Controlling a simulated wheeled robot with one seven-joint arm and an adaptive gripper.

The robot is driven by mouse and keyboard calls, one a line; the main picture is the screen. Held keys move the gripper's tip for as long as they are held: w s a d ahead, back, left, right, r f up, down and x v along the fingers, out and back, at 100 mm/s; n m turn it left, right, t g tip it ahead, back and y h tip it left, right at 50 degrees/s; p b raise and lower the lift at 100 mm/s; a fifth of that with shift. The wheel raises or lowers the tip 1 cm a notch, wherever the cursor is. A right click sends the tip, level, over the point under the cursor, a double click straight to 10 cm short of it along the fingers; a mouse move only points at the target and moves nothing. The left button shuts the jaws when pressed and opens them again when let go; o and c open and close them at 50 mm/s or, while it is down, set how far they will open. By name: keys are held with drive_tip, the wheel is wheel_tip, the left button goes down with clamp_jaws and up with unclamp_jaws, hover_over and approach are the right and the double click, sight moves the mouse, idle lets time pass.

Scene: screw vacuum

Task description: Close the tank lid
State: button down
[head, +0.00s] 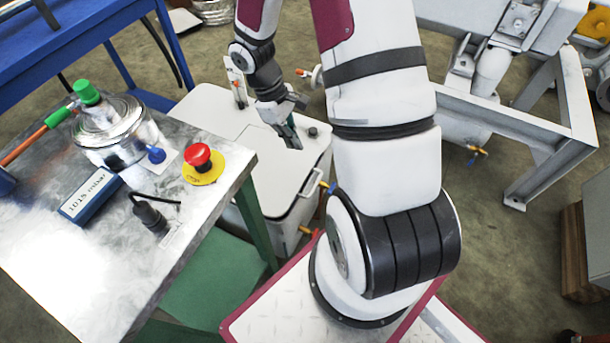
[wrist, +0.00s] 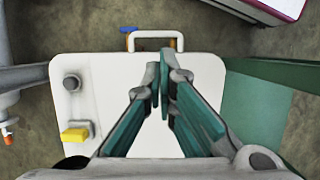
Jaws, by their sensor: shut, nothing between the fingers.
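The white tank (head: 304,200) stands on the floor right of the metal table. Its pale top panel (head: 262,168) looks flat and level, and I see no raised lid. In the wrist view the white top (wrist: 110,70) fills the middle, with a dark round knob (wrist: 72,83) and a yellow block (wrist: 75,135) at its left. A white handle (wrist: 155,34) sticks out past its far edge. My gripper (head: 293,143) is over this top, its fingers together and empty; they also show in the wrist view (wrist: 164,78). I cannot tell whether the fingertips touch the top.
A grey metal frame (head: 520,130) stands at right. A green panel (wrist: 255,105) lies right of the tank in the wrist view.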

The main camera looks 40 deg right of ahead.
sight(312, 189)
drive_tip(key=b+x, duration=0.6)
drive_tip(key=x, duration=0.9)
drive_tip(key=shift+w+a+f, duration=0.1)
drive_tip(key=shift+a+f, duration=0.1)
drive_tip(key=shift+f, duration=0.05)
drive_tip(key=b+x, duration=0.2)
drive_tip(key=x, duration=0.1)
drive_tip(key=w+b+x, duration=0.1)
drive_tip(key=x, duration=0.1)
drive_tip(key=shift+a+f+b, duration=0.2)
drive_tip(key=shift+b, duration=0.2)
drive_tip(key=shift+s, duration=0.15)
drive_tip(key=shift+f, duration=0.1)
drive_tip(key=s+d+p+v, duration=0.1)
drive_tip(key=p+v, duration=0.6)
drive_tip(key=v, duration=0.7)
drive_tip(key=shift+s+r+p, duration=0.2)
drive_tip(key=shift+r+p, duration=0.2)
drive_tip(key=shift+r, duration=0.05)
